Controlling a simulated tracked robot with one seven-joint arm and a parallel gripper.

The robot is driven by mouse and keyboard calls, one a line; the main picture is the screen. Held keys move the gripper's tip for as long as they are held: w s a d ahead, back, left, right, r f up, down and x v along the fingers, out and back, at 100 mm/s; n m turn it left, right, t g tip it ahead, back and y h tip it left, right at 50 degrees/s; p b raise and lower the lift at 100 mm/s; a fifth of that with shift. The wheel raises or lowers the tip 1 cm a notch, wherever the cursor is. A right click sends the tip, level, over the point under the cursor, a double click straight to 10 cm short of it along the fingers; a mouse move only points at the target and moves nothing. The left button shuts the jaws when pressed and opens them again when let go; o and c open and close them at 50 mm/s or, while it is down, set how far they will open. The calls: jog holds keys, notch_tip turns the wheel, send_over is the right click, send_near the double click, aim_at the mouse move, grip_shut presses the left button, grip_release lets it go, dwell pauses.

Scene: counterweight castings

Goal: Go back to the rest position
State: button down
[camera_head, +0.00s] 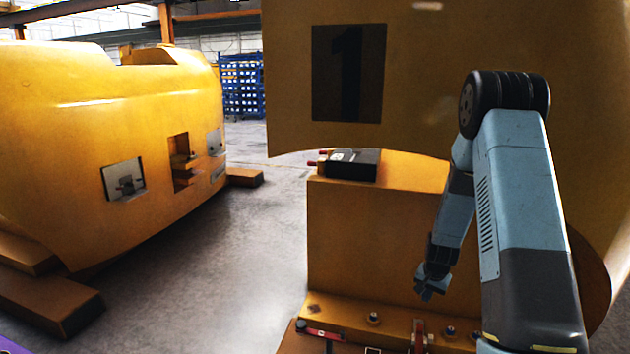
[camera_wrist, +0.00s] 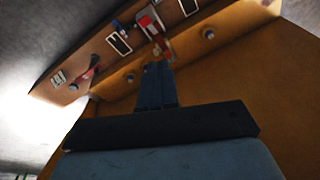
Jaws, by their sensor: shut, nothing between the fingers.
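My gripper (camera_head: 431,291) hangs at the end of my blue and dark grey arm, in front of the orange block below the large casting marked 1. It is shut and empty. In the wrist view my gripper (camera_wrist: 157,66) shows as blue fingers held together in the lower middle, with the orange block face behind them. No contact with any object is visible.
A ledge (camera_head: 345,335) with knobs and red-marked fittings runs along the bottom; it shows at the top of the wrist view (camera_wrist: 85,62). A black box (camera_head: 352,163) sits on the block. Another casting (camera_head: 80,140) stands left. Grey floor (camera_head: 225,265) lies open between.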

jog(key=s+a+r+n+t, duration=0.1)
jog(key=s+a+r, duration=0.15)
jog(key=r, duration=0.65)
jog(key=s+a+r+n, duration=0.15)
jog(key=s+r, duration=0.25)
jog(key=r, duration=0.6)
jog(key=s+a+r+n+t, duration=0.1)
jog(key=s+a+r, duration=0.2)
jog(key=r, duration=0.6)
jog(key=s+a+r+n, duration=0.1)
jog(key=s+r, duration=0.3)
jog(key=s, duration=0.4)
jog(key=s+a+r+n, duration=0.1)
jog(key=s+a+r, duration=0.1)
jog(key=s+r, duration=0.3)
jog(key=s+a+r+n+t, duration=0.1)
jog(key=s+r, duration=0.3)
jog(key=s, duration=0.7)
jog(key=shift+a+r+n, duration=0.25)
jog(key=shift+a+n, duration=0.1)
jog(key=shift+n, duration=0.1)
